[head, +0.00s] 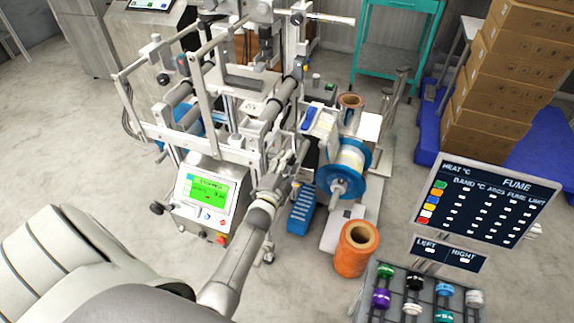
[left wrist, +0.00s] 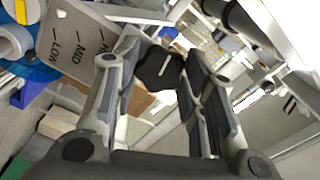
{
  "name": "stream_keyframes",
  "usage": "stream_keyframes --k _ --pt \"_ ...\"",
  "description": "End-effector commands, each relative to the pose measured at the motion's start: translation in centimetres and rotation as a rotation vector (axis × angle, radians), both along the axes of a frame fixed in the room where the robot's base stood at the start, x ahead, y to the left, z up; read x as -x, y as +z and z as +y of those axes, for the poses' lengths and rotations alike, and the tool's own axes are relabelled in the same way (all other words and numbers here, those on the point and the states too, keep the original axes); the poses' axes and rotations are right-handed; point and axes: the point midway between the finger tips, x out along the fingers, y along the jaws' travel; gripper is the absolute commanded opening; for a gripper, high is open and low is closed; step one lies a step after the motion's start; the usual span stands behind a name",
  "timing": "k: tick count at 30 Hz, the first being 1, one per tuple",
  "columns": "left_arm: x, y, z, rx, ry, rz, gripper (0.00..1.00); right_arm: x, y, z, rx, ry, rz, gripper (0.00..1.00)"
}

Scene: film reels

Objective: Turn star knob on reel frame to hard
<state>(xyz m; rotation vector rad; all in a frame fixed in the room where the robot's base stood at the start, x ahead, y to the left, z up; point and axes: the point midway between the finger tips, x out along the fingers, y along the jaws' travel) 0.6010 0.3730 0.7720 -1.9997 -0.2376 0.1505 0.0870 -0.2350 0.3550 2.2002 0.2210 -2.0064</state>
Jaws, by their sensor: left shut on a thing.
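I cannot tell which mark the white line points to. In the head view my left gripper (head: 290,172) reaches the reel frame (head: 342,172) from the left; the knob is hidden there. My right gripper is out of view.
A blue-flanged reel (head: 345,165) is close right of the gripper. A machine with a green screen (head: 208,192) stands left. A blue stepped block (head: 300,212) and an orange roll (head: 357,250) are below. A dark sign board (head: 485,205) stands right.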

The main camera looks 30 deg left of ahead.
Motion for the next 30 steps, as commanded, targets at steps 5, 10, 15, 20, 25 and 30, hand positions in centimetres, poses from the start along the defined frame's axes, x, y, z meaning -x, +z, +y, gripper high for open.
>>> stream_keyframes --k 5,10,15,20,25,30 --pt "0.07 -0.24 -0.10 -0.064 -0.001 0.018 0.14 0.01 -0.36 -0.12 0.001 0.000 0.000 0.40" --pt "0.07 -0.22 -0.11 -0.093 -0.001 0.027 0.14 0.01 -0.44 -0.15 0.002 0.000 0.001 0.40" --pt "0.07 -0.20 -0.11 -0.101 -0.002 0.028 0.14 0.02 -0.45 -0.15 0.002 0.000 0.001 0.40" --pt "0.06 -0.20 -0.13 -0.101 -0.002 0.028 0.14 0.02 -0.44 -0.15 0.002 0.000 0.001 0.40" --pt "0.06 -0.19 -0.13 -0.100 -0.002 0.028 0.45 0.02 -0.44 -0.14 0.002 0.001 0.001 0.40" --pt "0.03 -0.12 -0.09 -0.100 -0.001 0.027 0.61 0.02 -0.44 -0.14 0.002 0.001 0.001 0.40"
